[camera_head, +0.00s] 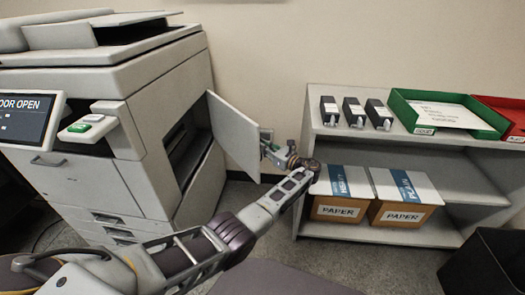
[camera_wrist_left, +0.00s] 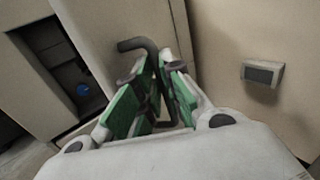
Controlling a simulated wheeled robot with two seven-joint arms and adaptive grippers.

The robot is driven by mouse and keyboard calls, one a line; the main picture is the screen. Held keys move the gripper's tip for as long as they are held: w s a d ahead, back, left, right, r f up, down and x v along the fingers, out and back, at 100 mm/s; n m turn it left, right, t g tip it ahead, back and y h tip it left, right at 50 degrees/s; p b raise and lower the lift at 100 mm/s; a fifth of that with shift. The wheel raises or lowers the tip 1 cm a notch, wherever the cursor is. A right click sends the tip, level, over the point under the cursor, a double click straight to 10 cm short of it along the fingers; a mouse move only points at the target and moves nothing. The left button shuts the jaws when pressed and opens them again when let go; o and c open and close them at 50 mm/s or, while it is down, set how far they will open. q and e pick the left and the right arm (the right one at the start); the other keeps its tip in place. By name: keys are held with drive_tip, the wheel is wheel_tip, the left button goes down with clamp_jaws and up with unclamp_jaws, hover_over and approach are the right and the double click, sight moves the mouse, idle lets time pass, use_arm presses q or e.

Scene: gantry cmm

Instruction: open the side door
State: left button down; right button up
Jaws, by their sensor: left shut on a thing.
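The side door (camera_head: 234,136) of the grey copier (camera_head: 150,90) stands swung out from the copier's right side, with a dark opening (camera_head: 185,148) behind it. My left gripper (camera_head: 268,146) is at the outer edge of the door. In the left wrist view its green-padded fingers (camera_wrist_left: 150,105) are shut on a dark bent handle (camera_wrist_left: 140,46). The dark opening also shows in the left wrist view (camera_wrist_left: 62,62), with a small blue part inside. The copier's screen (camera_head: 27,116) reads "DOOR OPEN". My right gripper is not in view.
A shelf unit (camera_head: 372,152) stands to the right, close to my left gripper. It holds black cartridges (camera_head: 353,112), a green tray (camera_head: 448,113), a red tray (camera_head: 508,118) and two paper boxes (camera_head: 338,208). A dark bin (camera_head: 488,265) stands at lower right. A wall socket (camera_wrist_left: 263,73) is behind the gripper.

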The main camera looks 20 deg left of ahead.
use_arm(q)
drive_tip(key=shift+w+a+r, duration=0.15)
drive_tip(key=shift+w, duration=0.35)
drive_tip(key=c, duration=1.5)
unclamp_jaws()
drive_tip(key=shift+a, duration=0.1)
drive_tip(key=shift+c, duration=0.2)
drive_tip(key=shift+d, duration=0.2)
drive_tip(key=v, duration=1.2)
